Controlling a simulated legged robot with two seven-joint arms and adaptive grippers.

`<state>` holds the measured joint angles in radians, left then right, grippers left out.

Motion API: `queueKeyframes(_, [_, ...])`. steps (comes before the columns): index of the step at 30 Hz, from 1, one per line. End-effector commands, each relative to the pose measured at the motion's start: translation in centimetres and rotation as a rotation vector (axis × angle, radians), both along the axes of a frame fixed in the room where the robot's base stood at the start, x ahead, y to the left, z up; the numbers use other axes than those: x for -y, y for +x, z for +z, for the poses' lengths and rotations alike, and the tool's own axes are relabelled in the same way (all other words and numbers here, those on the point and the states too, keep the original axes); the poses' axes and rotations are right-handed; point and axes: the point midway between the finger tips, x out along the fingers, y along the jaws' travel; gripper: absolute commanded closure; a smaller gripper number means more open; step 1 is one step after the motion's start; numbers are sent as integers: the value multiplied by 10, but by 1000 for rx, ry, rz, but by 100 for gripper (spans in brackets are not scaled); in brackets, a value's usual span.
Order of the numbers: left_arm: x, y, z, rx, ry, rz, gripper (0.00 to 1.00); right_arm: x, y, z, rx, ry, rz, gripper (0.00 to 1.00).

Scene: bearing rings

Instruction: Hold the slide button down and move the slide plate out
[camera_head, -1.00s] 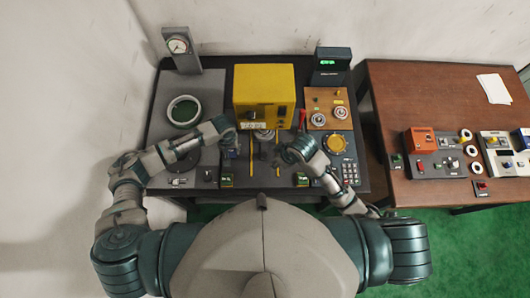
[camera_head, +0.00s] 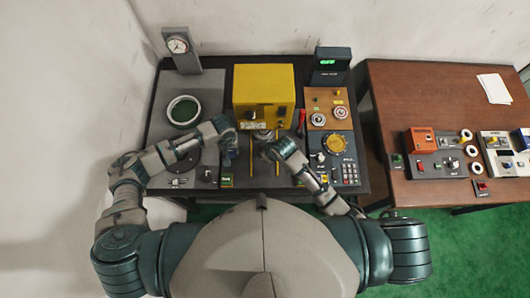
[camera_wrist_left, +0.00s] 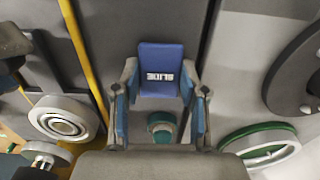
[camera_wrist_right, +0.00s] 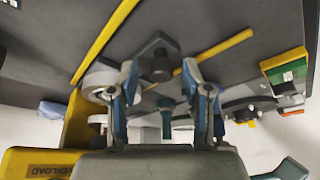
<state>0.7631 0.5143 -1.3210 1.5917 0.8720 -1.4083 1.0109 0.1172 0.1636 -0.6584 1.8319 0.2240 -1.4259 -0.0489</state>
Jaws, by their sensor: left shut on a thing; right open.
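A blue block marked SLIDE (camera_wrist_left: 160,70) stands between the fingertips of my left gripper (camera_wrist_left: 158,85), which is shut on it. A teal round part (camera_wrist_left: 162,125) shows below the block. In the head view the left gripper (camera_head: 230,142) is left of the yellow rails (camera_head: 252,158). My right gripper (camera_wrist_right: 162,90) is open. Just beyond its fingertips is a dark grey angular plate with a round knob (camera_wrist_right: 160,62), which looks like the slide plate, near the yellow rails (camera_wrist_right: 105,40).
A yellow box (camera_head: 264,88) stands behind the rails. A red lever (camera_head: 302,120) and an orange panel with dials (camera_head: 328,108) are to the right. A round green-centred dish (camera_head: 184,111) is at the left. A brown table (camera_head: 435,90) stands at the far right.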

Motion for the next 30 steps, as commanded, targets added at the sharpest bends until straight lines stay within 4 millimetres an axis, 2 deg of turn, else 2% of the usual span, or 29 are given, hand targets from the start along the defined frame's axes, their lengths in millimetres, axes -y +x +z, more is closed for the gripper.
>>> queueKeyframes(5, [-1,-2,-1,-4,2,-1,90,0,0,0,0,0,0,51])
queueKeyframes(6, [-1,-1,-1,-4,2,-1,90,0,0,0,0,0,0,54])
queueKeyframes(12, [-1,-1,-1,-4,2,-1,90,0,0,0,0,0,0,100])
queueKeyframes(19, [-1,-1,-1,-4,2,-1,90,0,0,0,1,-1,0,100])
queueKeyframes(23, [-1,-1,-1,-3,3,0,90,0,-7,0,1,-1,1,100])
queueKeyframes(30, [-1,-1,-1,-2,3,0,90,-1,-46,-1,-1,-1,2,100])
